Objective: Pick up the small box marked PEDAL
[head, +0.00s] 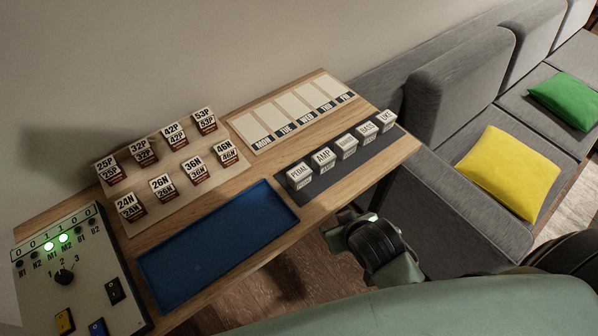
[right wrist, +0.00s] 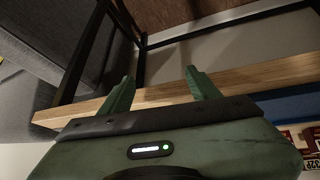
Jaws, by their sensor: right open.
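The small box marked PEDAL (head: 299,175) is white with dark lettering. It stands at the left end of a row of similar boxes on a dark mat (head: 318,189) on the wooden table. My right gripper (head: 347,222) is in front of the table's near edge, below and to the right of the PEDAL box in the head view. In the right wrist view its two green fingers (right wrist: 157,92) are apart with nothing between them, by the wooden table edge (right wrist: 240,80). The PEDAL box does not show in the right wrist view. My left gripper is not in view.
Boxes AMP (head: 323,160) and several more stand close beside PEDAL. A blue tray (head: 218,243) lies left of the mat. A day card (head: 290,112) and numbered blocks on a beige board (head: 160,170) lie behind. A control box (head: 85,275) stands left, a grey sofa (head: 440,150) right.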

